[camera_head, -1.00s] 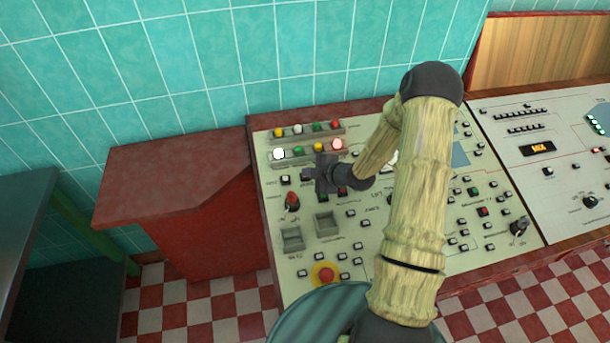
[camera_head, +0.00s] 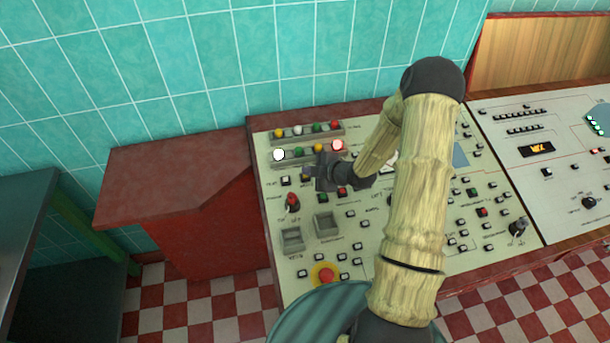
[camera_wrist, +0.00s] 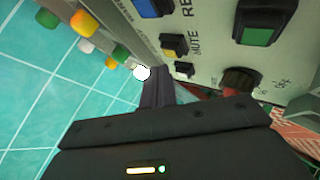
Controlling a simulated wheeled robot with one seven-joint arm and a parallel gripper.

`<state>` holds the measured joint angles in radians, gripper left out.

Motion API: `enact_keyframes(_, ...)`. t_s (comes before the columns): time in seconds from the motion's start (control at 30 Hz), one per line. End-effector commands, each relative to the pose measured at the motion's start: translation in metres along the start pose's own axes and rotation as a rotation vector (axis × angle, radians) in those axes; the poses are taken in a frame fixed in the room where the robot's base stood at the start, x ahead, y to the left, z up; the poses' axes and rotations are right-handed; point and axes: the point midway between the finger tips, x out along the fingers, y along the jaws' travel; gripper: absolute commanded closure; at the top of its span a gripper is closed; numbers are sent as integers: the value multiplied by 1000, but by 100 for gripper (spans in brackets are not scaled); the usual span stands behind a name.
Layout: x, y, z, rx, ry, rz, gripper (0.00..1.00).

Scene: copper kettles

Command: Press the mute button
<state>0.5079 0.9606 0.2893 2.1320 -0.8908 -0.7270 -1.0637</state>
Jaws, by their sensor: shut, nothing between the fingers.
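The mute button is a small yellow square button (camera_wrist: 173,45) in a black frame, with the word MUTE printed beside it, in the wrist view. In the head view my gripper largely hides that spot. My gripper (camera_wrist: 160,74) is shut and empty. I cannot tell whether the fingertips touch the panel. In the head view the dark gripper (camera_head: 313,180) is over the panel's upper left part.
The cream control panel (camera_head: 370,255) holds many buttons. A blue button (camera_wrist: 152,6) and a larger green button (camera_wrist: 264,23) are nearby. Rows of coloured lamps (camera_head: 318,152) stand behind. A red knob (camera_head: 292,201) and red emergency button (camera_head: 326,275) are toward the front.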

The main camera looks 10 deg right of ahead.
Motion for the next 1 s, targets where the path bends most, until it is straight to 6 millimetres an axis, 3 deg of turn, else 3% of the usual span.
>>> enact_keyframes(0.6, -34, 25, -25, -1, 0, 0, 100)
enact_keyframes(1.0, -34, 25, -25, 0, 0, 0, 100)
